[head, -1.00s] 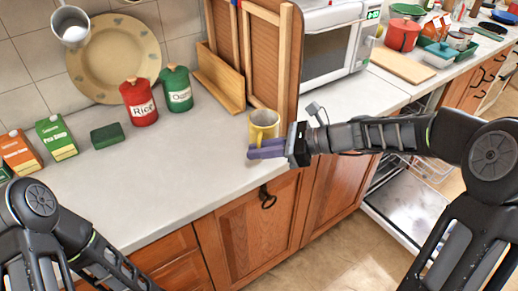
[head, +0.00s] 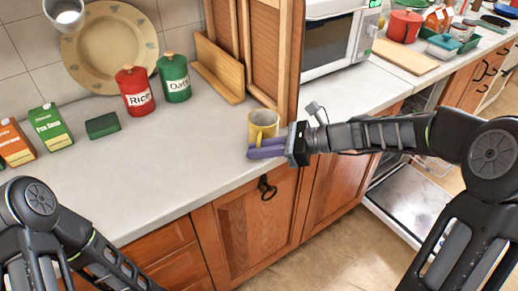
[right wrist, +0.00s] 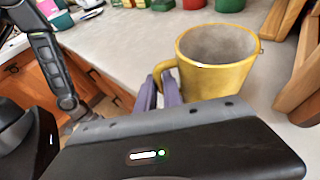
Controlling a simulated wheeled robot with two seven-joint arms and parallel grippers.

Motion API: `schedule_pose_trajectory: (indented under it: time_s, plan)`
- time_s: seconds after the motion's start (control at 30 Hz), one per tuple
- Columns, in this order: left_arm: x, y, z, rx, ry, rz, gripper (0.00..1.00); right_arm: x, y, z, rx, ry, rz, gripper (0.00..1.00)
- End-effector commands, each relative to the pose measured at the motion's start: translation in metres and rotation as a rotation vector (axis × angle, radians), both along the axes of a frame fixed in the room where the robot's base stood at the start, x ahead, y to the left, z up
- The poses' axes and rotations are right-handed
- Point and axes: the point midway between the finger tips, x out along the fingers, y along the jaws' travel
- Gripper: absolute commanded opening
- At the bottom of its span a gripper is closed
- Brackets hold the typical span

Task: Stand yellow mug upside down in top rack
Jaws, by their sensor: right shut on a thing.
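The yellow mug (head: 262,125) is upright with its open rim up, at the front edge of the counter. In the right wrist view the mug (right wrist: 222,70) shows its grey inside and its handle on the left. My right gripper (head: 264,148) is shut on the mug's handle; its purple fingers (right wrist: 163,90) are at the handle. I cannot tell whether the mug's base is clear of the counter. The open dishwasher's wire rack (head: 436,166) shows partly behind my right arm, which hides much of it. My left gripper is outside the view.
The red rice canister (head: 135,90), green oats canister (head: 174,80) and green sponge (head: 102,125) are farther left on the counter (head: 150,165). The dishwasher door (head: 408,195) is down.

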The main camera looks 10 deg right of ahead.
Motion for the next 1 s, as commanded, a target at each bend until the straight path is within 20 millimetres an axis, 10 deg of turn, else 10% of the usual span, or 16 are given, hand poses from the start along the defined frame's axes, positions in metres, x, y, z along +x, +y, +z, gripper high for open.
schedule_pose_trajectory:
  time_s: [0.4,0.7,1.0]
  plan:
    - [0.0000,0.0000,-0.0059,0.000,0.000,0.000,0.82,0.0002,0.0001,-0.0085,0.001,-0.001,0.000,0.00]
    - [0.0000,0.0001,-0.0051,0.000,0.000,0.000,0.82,0.0001,0.0000,-0.0078,0.000,0.000,0.000,0.34]
    - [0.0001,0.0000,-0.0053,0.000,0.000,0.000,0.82,-0.0003,-0.0012,-0.0085,0.000,0.002,-0.002,0.36]
